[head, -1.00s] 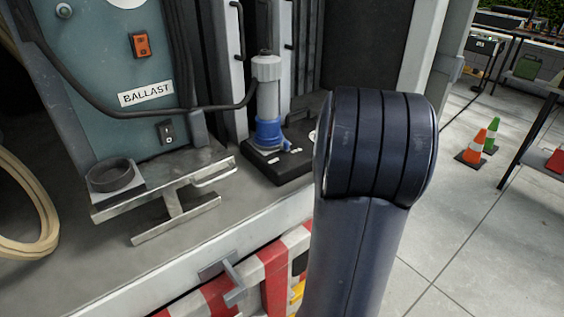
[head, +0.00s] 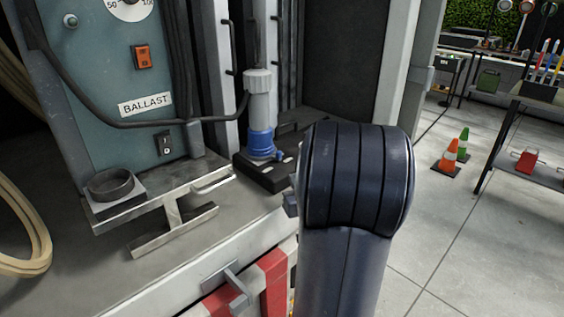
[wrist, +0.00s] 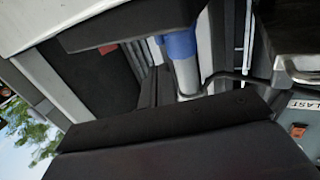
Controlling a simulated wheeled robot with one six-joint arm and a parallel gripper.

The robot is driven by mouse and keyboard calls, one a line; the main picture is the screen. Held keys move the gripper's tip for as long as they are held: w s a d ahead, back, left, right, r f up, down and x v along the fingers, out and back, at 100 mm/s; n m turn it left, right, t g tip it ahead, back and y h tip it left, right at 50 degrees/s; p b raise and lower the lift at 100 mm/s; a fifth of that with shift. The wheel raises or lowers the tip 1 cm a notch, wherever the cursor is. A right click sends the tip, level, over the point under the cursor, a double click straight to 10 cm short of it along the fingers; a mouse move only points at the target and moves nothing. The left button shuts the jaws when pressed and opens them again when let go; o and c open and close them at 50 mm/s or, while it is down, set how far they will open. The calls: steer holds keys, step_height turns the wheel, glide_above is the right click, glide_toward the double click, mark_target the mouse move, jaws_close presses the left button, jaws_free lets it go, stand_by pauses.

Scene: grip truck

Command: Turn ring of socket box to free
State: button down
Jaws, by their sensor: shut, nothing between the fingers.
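The socket box (head: 268,177) is a low black block on the truck's deck. A blue ring (head: 262,145) stands on it, with a grey plug (head: 259,97) upright in the ring and a black cable at the plug. The wrist view is roughly upside down. There the blue ring (wrist: 180,43) and grey plug (wrist: 187,75) hang below the black box (wrist: 125,28). My gripper (wrist: 170,118) shows as a dark shape across the bottom of the wrist view, shut and apart from the ring.
A teal BALLAST panel (head: 112,75) stands left of the box. A metal bracket (head: 172,212) and a dark round cup (head: 110,184) are in front of it. A deck edge with a handle (head: 228,285) runs below. Cones (head: 450,157) and a shelf (head: 535,165) stand right, with open floor between.

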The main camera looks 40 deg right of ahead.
mark_target(289, 165)
steer(key=x, duration=1.1)
steer(key=shift+p, duration=0.4)
steer(key=shift+w, duration=0.1)
steer(key=shift+d, duration=0.1)
steer(key=shift+w+d+b, duration=0.2)
steer(key=shift+d+b, duration=0.5)
steer(key=shift+d, duration=0.7)
